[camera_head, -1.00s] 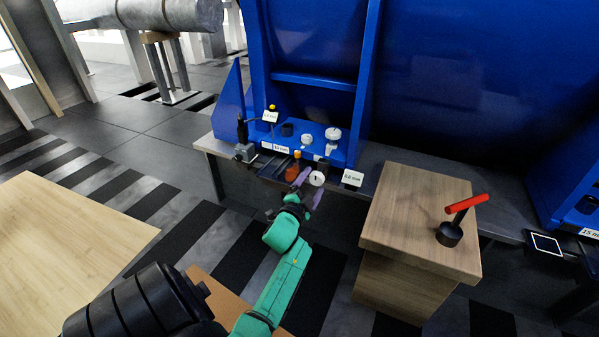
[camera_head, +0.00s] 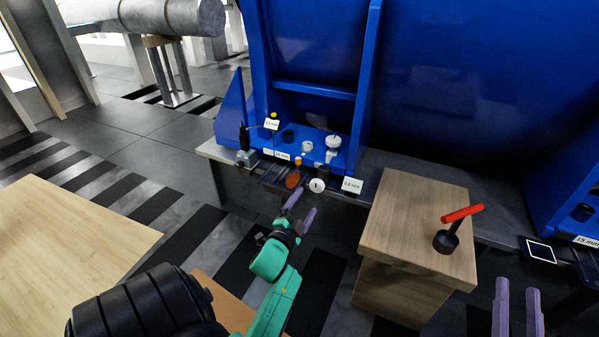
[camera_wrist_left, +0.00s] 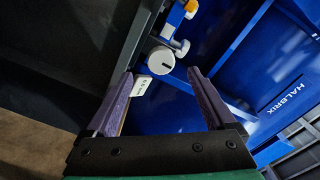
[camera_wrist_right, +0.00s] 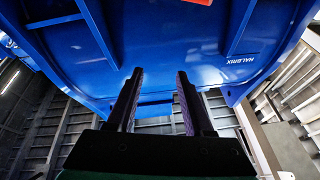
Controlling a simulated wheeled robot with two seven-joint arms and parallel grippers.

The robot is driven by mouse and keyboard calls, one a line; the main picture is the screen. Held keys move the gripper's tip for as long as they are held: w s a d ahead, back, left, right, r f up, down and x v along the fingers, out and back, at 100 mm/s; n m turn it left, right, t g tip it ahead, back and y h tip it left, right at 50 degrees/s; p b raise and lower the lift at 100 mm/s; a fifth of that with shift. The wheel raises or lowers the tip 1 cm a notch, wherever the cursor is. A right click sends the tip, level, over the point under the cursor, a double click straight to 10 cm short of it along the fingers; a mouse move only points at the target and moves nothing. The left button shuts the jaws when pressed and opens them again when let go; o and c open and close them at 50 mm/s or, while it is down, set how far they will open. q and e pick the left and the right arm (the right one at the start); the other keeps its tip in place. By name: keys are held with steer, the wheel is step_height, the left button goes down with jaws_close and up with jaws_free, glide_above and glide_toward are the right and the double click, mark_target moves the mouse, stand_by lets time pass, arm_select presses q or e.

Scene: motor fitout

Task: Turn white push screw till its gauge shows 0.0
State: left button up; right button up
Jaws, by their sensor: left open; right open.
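A white round knob with a black mark, which looks like the white push screw (camera_head: 317,185), sits at the front edge of the blue motor foot. A small white gauge card (camera_head: 352,185) stands to its right; it seems to read 0.0 mm, but the print is tiny. My left gripper (camera_head: 303,202) is open just in front of and below the knob, apart from it. In the left wrist view, the knob (camera_wrist_left: 161,61) lies beyond the open fingertips (camera_wrist_left: 160,78), with the card (camera_wrist_left: 141,86) near the left finger. My right gripper (camera_head: 518,288) is open and empty at lower right.
A second gauge card (camera_head: 271,124) and a white-topped part (camera_head: 333,141) stand behind. A wooden block (camera_head: 418,225) with a red-handled tool (camera_head: 461,214) stands to the right.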

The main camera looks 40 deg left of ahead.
arm_select(q)
steer(key=p+v, duration=0.1)
steer(key=v, duration=0.2)
steer(key=shift+s, duration=0.1)
arm_select(e)
steer(key=s+a+f+g+h, duration=0.1)
steer(key=s+f+g, duration=0.3)
steer(key=f, duration=0.8)
steer(key=shift+f+m, duration=0.3)
steer(key=shift+m, duration=0.1)
stand_by(0.4)
